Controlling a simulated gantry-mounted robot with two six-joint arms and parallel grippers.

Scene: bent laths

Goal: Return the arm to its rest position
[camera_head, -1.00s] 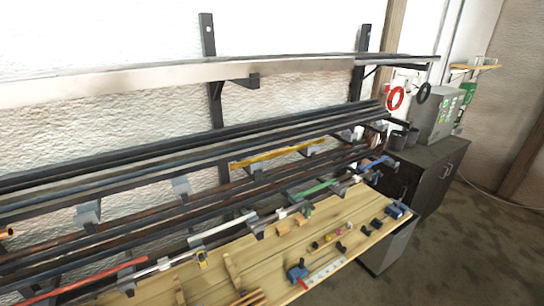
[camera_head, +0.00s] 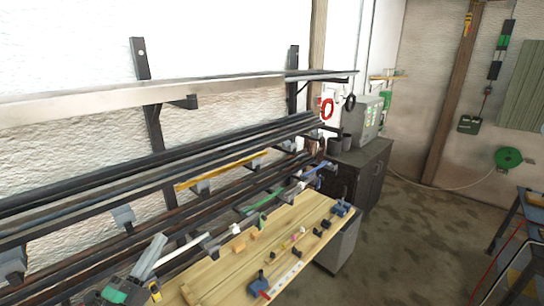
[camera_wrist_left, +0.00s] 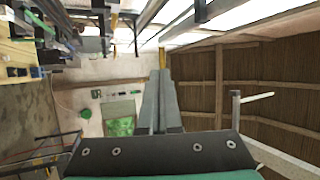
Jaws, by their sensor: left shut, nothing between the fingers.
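My left gripper (camera_head: 157,243) shows at the lower left of the head view, with grey fingers on a green and black body. Its fingers are together and empty, pointing up in front of the rack. It is beside the white lath (camera_head: 182,249) and left of the wooden workbench (camera_head: 225,274). In the left wrist view, the gripper (camera_wrist_left: 160,76) shows its closed fingers with nothing between them. They point away from the camera, and the room lies sideways behind them. My right gripper is in neither view.
A wall rack holds dark bars (camera_head: 160,166), with a yellow lath (camera_head: 217,170) and a green lath (camera_head: 262,201) lower down. A blue clamp (camera_head: 258,286) and small parts lie on the bench. A dark cabinet (camera_head: 363,172) stands behind. The floor (camera_head: 410,235) at right is open.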

